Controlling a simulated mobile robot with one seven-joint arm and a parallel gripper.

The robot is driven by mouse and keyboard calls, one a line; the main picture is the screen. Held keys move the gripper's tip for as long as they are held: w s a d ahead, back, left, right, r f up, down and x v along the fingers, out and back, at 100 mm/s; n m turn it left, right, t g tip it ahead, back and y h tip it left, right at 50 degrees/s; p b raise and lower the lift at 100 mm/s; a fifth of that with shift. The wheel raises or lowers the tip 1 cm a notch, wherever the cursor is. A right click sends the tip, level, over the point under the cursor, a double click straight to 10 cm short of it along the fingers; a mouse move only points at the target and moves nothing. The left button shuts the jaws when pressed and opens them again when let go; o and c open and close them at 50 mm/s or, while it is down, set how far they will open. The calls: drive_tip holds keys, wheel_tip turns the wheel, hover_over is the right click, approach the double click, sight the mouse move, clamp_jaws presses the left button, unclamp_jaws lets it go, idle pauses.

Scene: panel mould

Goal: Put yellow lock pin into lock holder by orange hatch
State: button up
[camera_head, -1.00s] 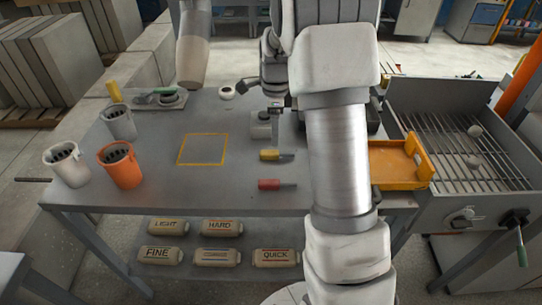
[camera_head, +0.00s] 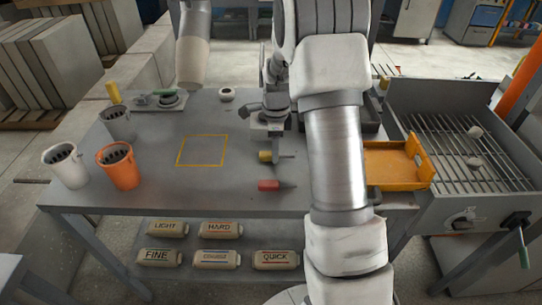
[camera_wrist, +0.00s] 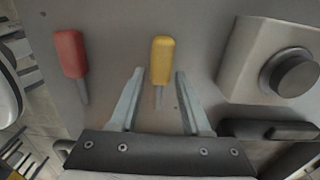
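The yellow lock pin (camera_head: 265,157) lies on the table, its yellow handle to the left and thin grey shaft to the right. In the wrist view the yellow pin (camera_wrist: 162,55) points its shaft down between my fingers. My gripper (camera_wrist: 159,73) is open and empty, with a finger on each side of the pin's shaft and clear of it. An orange tray-like piece (camera_head: 398,164), perhaps the hatch, is at the table's right end. I cannot make out a lock holder.
A red pin (camera_head: 269,185) lies nearer the front; it also shows in the wrist view (camera_wrist: 70,55). A grey block with a dark knob (camera_wrist: 290,72) is close to the right finger. An orange cup (camera_head: 120,169) stands left. The yellow-outlined square (camera_head: 203,150) is empty.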

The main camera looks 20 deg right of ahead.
clamp_jaws()
